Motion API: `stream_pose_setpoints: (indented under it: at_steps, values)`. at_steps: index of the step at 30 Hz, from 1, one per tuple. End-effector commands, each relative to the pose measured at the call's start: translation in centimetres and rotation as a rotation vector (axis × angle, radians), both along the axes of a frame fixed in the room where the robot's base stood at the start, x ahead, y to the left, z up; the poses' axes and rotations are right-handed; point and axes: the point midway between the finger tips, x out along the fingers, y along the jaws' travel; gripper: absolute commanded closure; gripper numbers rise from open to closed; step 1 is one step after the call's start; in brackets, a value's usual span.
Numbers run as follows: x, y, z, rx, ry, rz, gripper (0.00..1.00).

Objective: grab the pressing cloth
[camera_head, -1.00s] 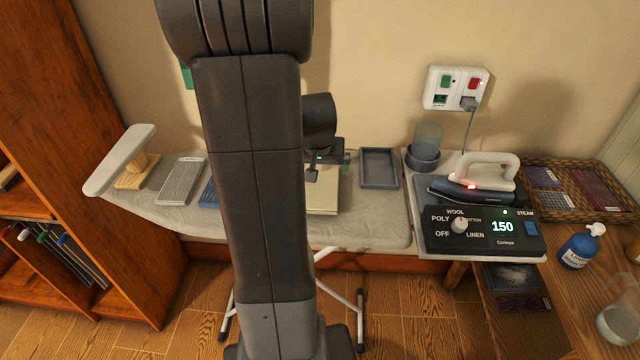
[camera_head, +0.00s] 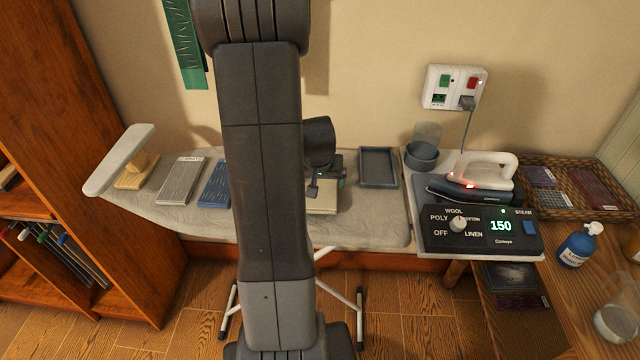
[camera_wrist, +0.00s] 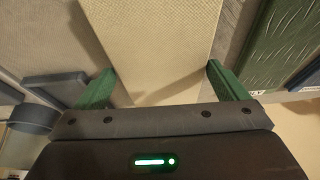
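A cream, finely woven flat piece (camera_wrist: 155,35), which looks like the pressing cloth, lies on the grey ironing board (camera_head: 375,220). In the head view the cream piece (camera_head: 322,207) shows just below my gripper (camera_head: 325,178), partly covered by it and my arm. In the wrist view my gripper (camera_wrist: 160,70) has its two green fingers wide apart, one on each side of the cream piece. Nothing is clamped between them. I cannot tell how far the fingertips are above the board.
A dark tray (camera_head: 378,167) lies right of the cream piece. A green ridged piece (camera_wrist: 290,40) lies close beside the right finger. A blue pad (camera_head: 214,186) and grey pad (camera_head: 180,181) lie left. An iron (camera_head: 470,180) stands on its station at right.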

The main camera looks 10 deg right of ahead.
Motion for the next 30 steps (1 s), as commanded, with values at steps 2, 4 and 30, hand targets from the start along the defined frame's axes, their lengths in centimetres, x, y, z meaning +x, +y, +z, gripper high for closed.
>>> stream_pose_setpoints:
  at_steps: [2, 4, 30]
  values:
    - [0.0, 0.0, 0.0, 0.000, 0.000, 0.000, 0.24]
    - [0.0, 0.0, 0.0, 0.000, 0.000, 0.000, 0.36]
    - [0.1, 0.0, 9.2, -0.001, -0.003, 0.000, 0.37]
